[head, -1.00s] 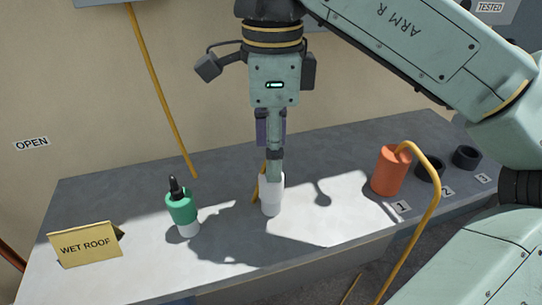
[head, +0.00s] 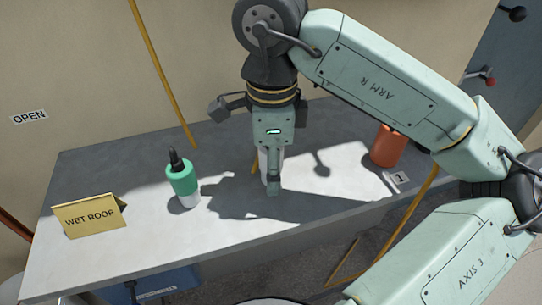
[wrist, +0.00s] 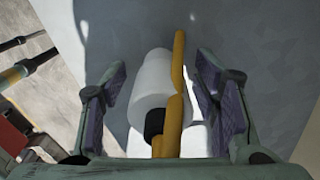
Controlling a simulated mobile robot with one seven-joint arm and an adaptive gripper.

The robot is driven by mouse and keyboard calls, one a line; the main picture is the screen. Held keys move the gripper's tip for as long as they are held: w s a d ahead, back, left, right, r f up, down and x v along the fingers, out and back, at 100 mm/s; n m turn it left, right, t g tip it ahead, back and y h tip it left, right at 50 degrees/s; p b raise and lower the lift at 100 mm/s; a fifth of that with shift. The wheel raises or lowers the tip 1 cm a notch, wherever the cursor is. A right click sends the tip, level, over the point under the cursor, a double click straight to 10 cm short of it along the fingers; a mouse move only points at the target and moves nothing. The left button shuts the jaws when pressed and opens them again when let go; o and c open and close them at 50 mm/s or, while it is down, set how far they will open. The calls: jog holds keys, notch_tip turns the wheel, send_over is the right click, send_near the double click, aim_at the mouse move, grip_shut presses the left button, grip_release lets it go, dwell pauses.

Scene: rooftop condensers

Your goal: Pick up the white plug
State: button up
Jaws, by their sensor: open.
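The white plug (head: 263,163) stands on the grey bench, mostly hidden behind my gripper in the head view. In the wrist view the white plug (wrist: 150,88) is a pale cylinder with a black end, and a yellow bar (wrist: 179,75) runs along its right side. My gripper (head: 272,182) is lowered at the plug. In the wrist view my gripper (wrist: 160,85) is open, with one purple-padded finger on each side of the plug and bar. A gap shows to the left of the plug; contact on the right is unclear.
A green and white bottle-like item (head: 183,180) with a black tip stands left of my gripper. A yellow WET ROOF sign (head: 88,217) is farther left. An orange cylinder (head: 387,148) stands right, partly behind my arm. Bare bench (head: 150,235) shows at the front left.

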jog(key=shift+f, duration=0.15)
grip_shut()
dwell(0.7)
